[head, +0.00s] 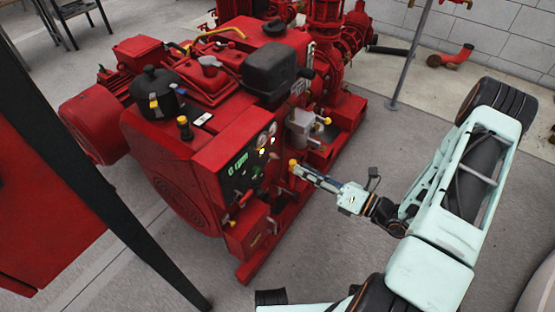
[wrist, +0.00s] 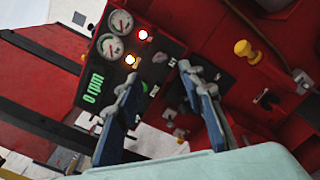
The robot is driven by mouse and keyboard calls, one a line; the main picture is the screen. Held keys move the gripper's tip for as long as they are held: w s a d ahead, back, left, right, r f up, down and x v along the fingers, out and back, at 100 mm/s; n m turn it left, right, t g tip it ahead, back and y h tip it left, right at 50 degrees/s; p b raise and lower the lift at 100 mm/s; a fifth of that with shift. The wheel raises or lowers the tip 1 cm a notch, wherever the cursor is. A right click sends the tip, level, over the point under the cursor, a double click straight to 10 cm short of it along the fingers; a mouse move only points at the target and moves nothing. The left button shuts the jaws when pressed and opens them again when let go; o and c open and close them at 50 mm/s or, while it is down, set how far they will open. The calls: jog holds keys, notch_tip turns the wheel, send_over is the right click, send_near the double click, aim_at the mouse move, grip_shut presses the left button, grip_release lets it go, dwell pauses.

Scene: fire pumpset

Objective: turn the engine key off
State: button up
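The engine's control panel (head: 252,165) is on the near side of the red engine; in the wrist view the dark panel (wrist: 92,75) is tilted. It carries two round gauges (wrist: 121,22), a lit red lamp (wrist: 143,35), a lit amber lamp (wrist: 130,59) and a green "0 rpm" display (wrist: 94,88). I cannot make out the engine key for certain; small grey parts show between and beside my fingers. My gripper (wrist: 160,74) is open, its two fingers apart, in front of the panel's lower part. In the head view my gripper (head: 299,171) is just right of the panel.
A yellow knob (wrist: 242,48) and a black switch (wrist: 267,98) sit on red surfaces to the right in the wrist view. A thin grey post (head: 408,55) stands behind. The floor (head: 330,235) in front is clear.

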aim_at(278, 158)
jog(key=b+x, duration=0.1)
jog(key=x, duration=0.8)
jog(key=shift+w+a, duration=0.1)
jog(key=shift+a, duration=0.05)
jog(key=shift+c, duration=0.2)
grip_shut()
